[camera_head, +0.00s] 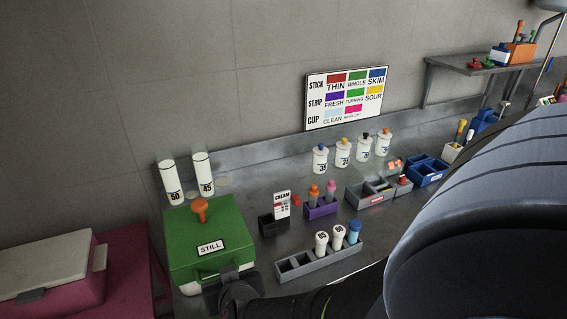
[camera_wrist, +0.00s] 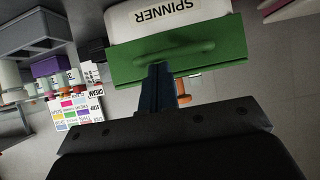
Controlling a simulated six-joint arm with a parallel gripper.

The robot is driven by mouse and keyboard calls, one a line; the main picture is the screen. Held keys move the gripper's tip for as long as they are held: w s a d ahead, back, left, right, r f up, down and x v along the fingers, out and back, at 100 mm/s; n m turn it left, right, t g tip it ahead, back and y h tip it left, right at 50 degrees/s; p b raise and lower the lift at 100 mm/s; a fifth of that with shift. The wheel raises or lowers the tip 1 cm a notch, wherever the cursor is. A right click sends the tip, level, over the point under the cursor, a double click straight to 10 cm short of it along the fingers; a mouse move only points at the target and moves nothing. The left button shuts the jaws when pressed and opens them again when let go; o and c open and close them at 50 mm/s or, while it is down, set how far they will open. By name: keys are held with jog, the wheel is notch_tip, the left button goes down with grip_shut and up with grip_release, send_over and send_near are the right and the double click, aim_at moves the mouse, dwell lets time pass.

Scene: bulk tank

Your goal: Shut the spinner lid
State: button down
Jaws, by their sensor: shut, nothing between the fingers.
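The spinner (camera_head: 190,278) stands at the left end of the counter, with a white body and a green lid (camera_head: 185,235). The lid has an orange knob (camera_head: 200,210) and a STILL label on top. The lid lies over the body, and I see no clear gap, though my gripper hides part of the front. In the wrist view, the white body (camera_wrist: 125,22) reads SPINNER, and the green lid (camera_wrist: 215,50) has a handle bar along its front. My gripper (camera_wrist: 160,70) is shut and empty, its fingertips at the lid's front by the handle. Contact is unclear.
A grey rack (camera_head: 320,260) with several tubes stands right of the spinner, near my arm. A purple block (camera_head: 322,208) and a CREAM card (camera_head: 282,205) are behind it. Two white cylinders (camera_head: 203,175) stand behind the lid. A pink-and-white cooler (camera_head: 45,270) is at left.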

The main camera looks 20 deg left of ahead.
jog(key=w+a+r, duration=0.4)
jog(key=r, duration=0.4)
jog(key=w+a+r, duration=0.4)
jog(key=r, duration=0.4)
jog(key=w+a+r+g+h, duration=0.1)
jog(key=w+a+r, duration=0.3)
jog(key=w+a, duration=0.3)
jog(key=shift+w+a+r, duration=0.2)
jog(key=shift+w+a, duration=0.1)
jog(key=shift+w, duration=0.05)
dwell(0.4)
jog(key=shift+s+d, duration=0.1)
jog(key=s+d+f, duration=1)
jog(key=s+d, duration=0.2)
jog(key=shift+f, duration=0.2)
dwell(0.4)
